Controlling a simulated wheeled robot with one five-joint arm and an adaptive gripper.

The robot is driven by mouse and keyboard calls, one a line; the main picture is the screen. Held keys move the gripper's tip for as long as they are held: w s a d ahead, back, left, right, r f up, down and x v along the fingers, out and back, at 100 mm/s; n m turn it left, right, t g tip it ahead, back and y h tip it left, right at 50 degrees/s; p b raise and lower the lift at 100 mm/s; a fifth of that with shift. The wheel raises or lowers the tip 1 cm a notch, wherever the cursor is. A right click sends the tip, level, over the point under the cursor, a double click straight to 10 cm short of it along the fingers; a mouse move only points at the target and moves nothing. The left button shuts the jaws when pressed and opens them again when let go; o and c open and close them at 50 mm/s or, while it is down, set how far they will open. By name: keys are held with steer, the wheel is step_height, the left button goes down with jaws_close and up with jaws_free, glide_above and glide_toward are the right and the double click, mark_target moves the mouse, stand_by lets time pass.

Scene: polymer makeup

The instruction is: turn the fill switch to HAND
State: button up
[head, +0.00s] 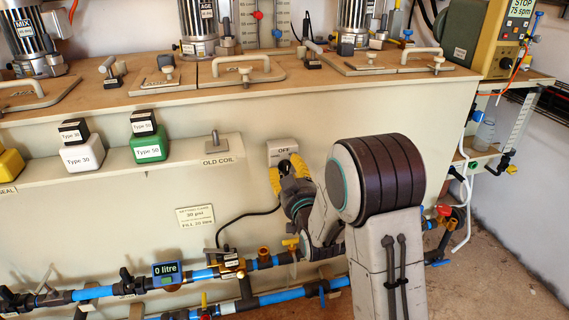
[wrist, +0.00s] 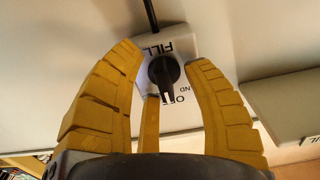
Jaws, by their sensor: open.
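The fill switch is a pale box (head: 281,149) on the tank's front wall, with OFF showing at its top in the head view. In the wrist view the box (wrist: 186,45) appears upside down, with FILL, OFF and part of another word ending in ND. Its black knob (wrist: 165,70) has its narrow end toward OFF. My gripper (head: 284,172) is open in front of the box. In the wrist view its yellow fingers (wrist: 165,62) spread around the knob, with gaps on both sides. In the head view my gripper hides the knob.
A ledge (head: 190,157) with green and white Type blocks and the OLD COIL post lies left of the switch. A black cable (head: 245,216) runs from the switch. Blue pipes (head: 205,273) with valves and a 0 litre meter (head: 167,272) run below.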

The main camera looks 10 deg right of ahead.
steer(key=shift+w, duration=0.2)
stand_by(0.3)
jaws_close()
stand_by(0.4)
